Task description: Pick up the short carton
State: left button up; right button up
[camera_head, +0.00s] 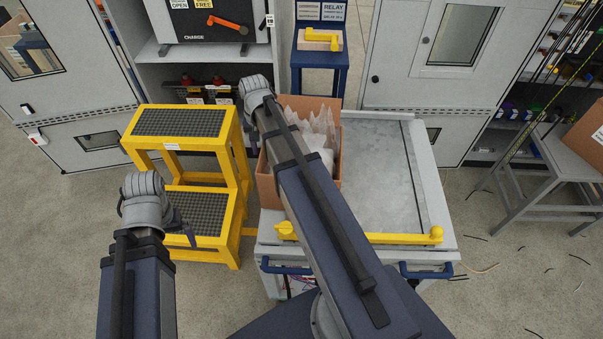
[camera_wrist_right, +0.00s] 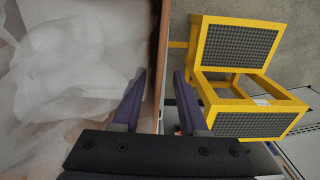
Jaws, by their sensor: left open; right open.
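The short carton (camera_head: 268,186) is an open brown box with crumpled white packing inside, standing on the grey cart; my right arm hides part of it. My right gripper (camera_head: 252,138) is open at the carton's left side. In the right wrist view, its jaws (camera_wrist_right: 161,92) straddle the carton's side wall (camera_wrist_right: 162,35), one finger inside over the white packing (camera_wrist_right: 70,75) and one outside. Gaps show between fingers and wall. My left gripper (camera_head: 188,234) is open and empty, in front of the yellow steps, apart from the carton.
The grey cart (camera_head: 385,170) has a clear top right of the carton and a yellow bar (camera_head: 390,238) along its front. Yellow steps (camera_head: 180,122) stand close on the left. Another carton (camera_head: 590,140) sits on a grey stand at right. Cabinets line the back.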

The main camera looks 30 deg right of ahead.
aim_at(265, 158)
jog(key=shift+d+f+b, duration=0.1)
jog(key=shift+f+b, duration=2.5)
jog(key=shift+f, duration=0.05)
jog(key=shift+r, duration=0.1)
grip_shut()
